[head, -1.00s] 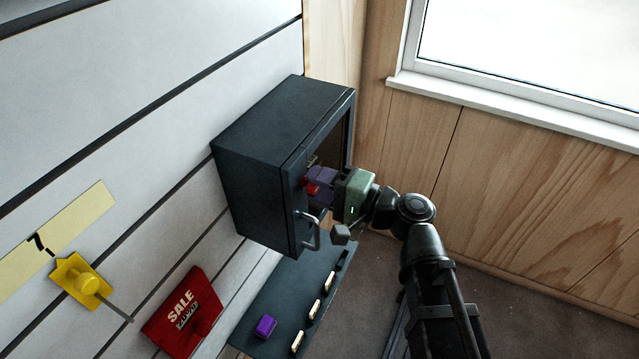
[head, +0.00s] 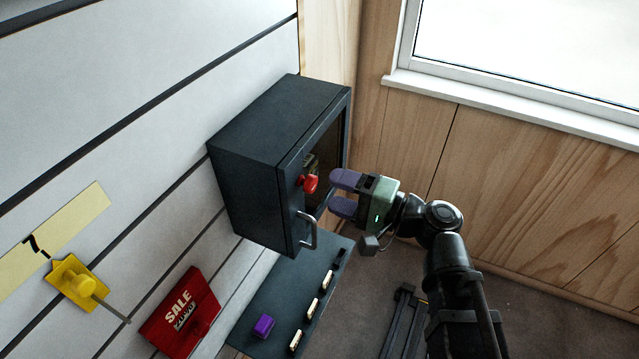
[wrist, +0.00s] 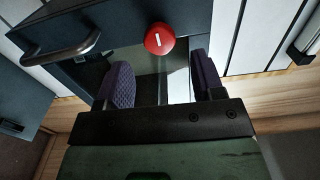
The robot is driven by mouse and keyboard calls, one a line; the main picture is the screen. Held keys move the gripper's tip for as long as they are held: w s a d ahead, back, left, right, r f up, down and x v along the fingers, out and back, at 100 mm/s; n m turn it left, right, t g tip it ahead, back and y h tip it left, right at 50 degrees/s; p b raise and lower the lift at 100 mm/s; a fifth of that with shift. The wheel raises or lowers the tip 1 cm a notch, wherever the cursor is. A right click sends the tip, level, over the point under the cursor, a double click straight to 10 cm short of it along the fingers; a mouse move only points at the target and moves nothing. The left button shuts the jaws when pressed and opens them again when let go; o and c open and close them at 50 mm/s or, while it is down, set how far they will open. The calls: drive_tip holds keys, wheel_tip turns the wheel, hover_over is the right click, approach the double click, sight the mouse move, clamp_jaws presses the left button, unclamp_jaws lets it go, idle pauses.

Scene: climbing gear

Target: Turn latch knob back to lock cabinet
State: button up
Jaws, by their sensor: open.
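The dark cabinet (head: 250,128) is mounted on the slatted wall, with its front facing right. The red latch knob (head: 311,183) sticks out of the cabinet front, above the bar handle (head: 309,232). In the wrist view the red knob (wrist: 159,38) shows a white line mark standing nearly vertical, and the handle (wrist: 62,48) is at the left. My gripper (head: 337,192) has purple padded fingers, open and empty, a short way right of the knob. In the wrist view the fingers (wrist: 163,80) are spread below the knob, apart from it.
A dark shelf (head: 275,295) below the cabinet holds a purple block (head: 264,326) and several small pale pieces. A red sale sign (head: 181,311) and a yellow peg (head: 80,285) are on the wall at lower left.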

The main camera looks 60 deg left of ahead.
drive_tip(key=v, duration=0.5)
drive_tip(key=shift+w+d, duration=0.2)
drive_tip(key=shift+d, duration=0.15)
drive_tip(key=shift+f, duration=0.1)
drive_tip(key=w+d+f+n+t+h, duration=0.1)
drive_tip(key=w+d+f+t+h, duration=0.25)
drive_tip(key=d+f+h, duration=0.4)
drive_tip(key=w+d+f+m+t+h, duration=0.15)
drive_tip(key=w+d+f+t, duration=0.25)
drive_tip(key=w+d+f, duration=0.45)
drive_tip(key=w+d+m+t+h, duration=0.1)
drive_tip(key=w+d+m+h, duration=0.2)
drive_tip(key=d, duration=1.4)
drive_tip(key=w+d+m+t+h, duration=0.2)
drive_tip(key=w+d, duration=0.4)
drive_tip(key=d, duration=1.1)
drive_tip(key=shift+d+f+m+h, duration=0.15)
drive_tip(key=shift+f+m+h, duration=0.3)
drive_tip(key=shift+m, duration=0.2)
